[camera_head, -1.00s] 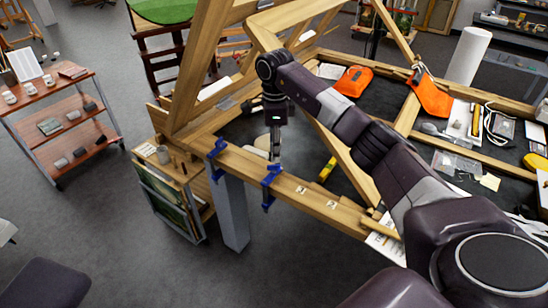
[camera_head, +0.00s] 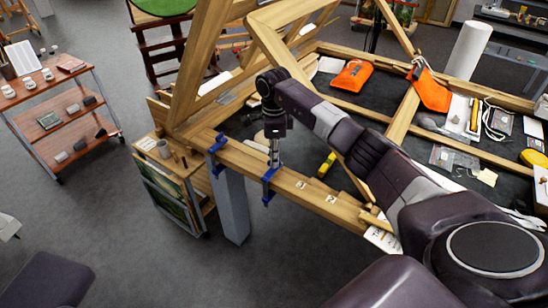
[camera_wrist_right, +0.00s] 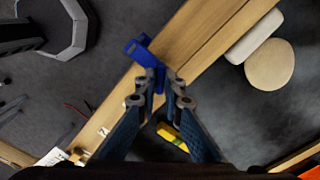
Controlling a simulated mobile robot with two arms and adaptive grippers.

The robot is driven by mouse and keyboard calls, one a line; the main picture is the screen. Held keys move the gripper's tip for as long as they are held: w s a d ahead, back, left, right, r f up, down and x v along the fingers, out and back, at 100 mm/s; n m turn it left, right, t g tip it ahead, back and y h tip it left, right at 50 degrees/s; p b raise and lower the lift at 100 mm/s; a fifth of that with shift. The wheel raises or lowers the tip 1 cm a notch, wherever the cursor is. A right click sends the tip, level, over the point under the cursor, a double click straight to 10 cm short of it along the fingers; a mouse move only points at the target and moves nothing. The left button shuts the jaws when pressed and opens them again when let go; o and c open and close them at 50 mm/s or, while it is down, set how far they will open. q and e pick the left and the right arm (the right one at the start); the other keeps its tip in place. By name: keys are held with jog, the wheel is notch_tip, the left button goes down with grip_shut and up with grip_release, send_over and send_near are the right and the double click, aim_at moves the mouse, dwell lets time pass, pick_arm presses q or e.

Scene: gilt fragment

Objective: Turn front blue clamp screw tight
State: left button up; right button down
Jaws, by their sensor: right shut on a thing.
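The front blue clamp (camera_head: 268,183) sits on the edge of the wooden beam (camera_head: 310,192). In the right wrist view the blue clamp (camera_wrist_right: 139,47) grips across the beam (camera_wrist_right: 195,35). My right gripper (camera_head: 273,164) points down onto it from above. In the right wrist view its fingers (camera_wrist_right: 162,80) are closed around a blue part at the clamp's inner side, apparently the screw; the fingers hide most of it. A second blue clamp (camera_head: 217,152) is farther left on the frame. My left gripper is not in view.
A yellow tool (camera_head: 327,164) lies on the dark surface beyond the beam, close to my right arm. Slanted wooden beams (camera_head: 207,60) rise behind. A white block (camera_wrist_right: 254,35) and a beige disc (camera_wrist_right: 269,64) lie near the clamp.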

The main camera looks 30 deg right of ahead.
jog(key=shift+m, duration=0.3)
jog(key=shift+m+b, duration=0.4)
jog(key=shift+m, duration=0.2)
jog(key=m, duration=0.3)
jog(key=shift+m+b, duration=0.3)
jog(key=shift+b, duration=0.1)
jog(key=m, duration=0.2)
jog(key=shift+m, duration=0.3)
jog(key=m, duration=0.3)
jog(key=shift+w+r+m+b, duration=0.1)
jog(key=shift+m+b, duration=0.2)
jog(key=shift+m, duration=0.1)
jog(key=m, duration=0.6)
jog(key=shift+r, duration=0.1)
jog(key=m+p, duration=0.1)
jog(key=m, duration=0.5)
jog(key=shift+m, duration=0.3)
jog(key=shift+w+d, duration=0.1)
